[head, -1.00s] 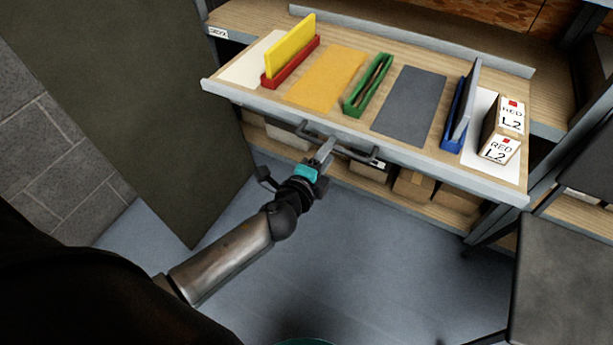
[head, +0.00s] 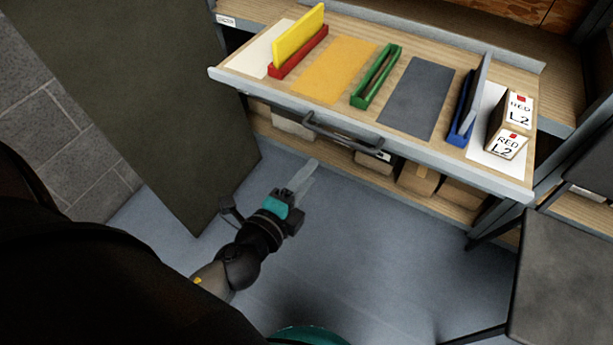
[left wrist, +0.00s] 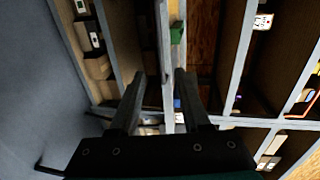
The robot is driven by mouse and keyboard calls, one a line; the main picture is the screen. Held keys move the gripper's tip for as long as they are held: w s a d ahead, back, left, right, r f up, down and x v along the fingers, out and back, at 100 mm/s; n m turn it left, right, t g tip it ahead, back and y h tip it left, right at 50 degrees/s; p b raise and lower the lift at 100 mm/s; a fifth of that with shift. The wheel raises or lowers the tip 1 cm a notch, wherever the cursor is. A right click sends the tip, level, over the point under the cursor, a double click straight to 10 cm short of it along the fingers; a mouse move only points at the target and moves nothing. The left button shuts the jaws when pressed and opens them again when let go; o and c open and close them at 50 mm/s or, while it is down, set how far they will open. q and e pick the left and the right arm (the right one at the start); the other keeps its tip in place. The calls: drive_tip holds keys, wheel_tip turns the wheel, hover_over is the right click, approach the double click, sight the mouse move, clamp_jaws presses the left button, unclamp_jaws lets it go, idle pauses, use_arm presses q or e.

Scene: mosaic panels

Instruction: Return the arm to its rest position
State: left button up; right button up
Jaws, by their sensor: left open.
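My left arm comes in from the lower left in the head view. Its gripper (head: 302,178) is over the blue-grey floor, apart from the pulled-out shelf drawer (head: 300,102) and its dark handle (head: 340,136). In the left wrist view the two fingers of my left gripper (left wrist: 158,95) stand apart with nothing between them. The shelf unit and drawer edge show sideways beyond them. My right gripper is in neither view.
A dark door-like panel (head: 140,100) stands left.

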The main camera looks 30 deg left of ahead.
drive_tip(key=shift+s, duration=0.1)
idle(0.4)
use_arm(q)
drive_tip(key=s+a+f+n+g+y+p, duration=0.15)
drive_tip(key=s+f+n+g, duration=0.25)
drive_tip(key=f, duration=0.8)
drive_tip(key=s+a+f+n+g+h+p, duration=0.1)
drive_tip(key=s+a+f+n+g, duration=0.2)
drive_tip(key=f, duration=0.8)
drive_tip(key=s+f+n+g+p, duration=0.1)
drive_tip(key=s+f+n+g, duration=0.2)
drive_tip(key=s, duration=0.6)
drive_tip(key=s+a+f+n+g+p, duration=0.1)
drive_tip(key=s+f+n+g, duration=0.2)
drive_tip(key=s+f+n, duration=0.3)
drive_tip(key=s+f, duration=0.2)
drive_tip(key=s, duration=0.1)
drive_tip(key=shift+a+f+y, duration=0.2)
drive_tip(key=shift+f+y, duration=0.1)
drive_tip(key=shift+y, duration=0.05)
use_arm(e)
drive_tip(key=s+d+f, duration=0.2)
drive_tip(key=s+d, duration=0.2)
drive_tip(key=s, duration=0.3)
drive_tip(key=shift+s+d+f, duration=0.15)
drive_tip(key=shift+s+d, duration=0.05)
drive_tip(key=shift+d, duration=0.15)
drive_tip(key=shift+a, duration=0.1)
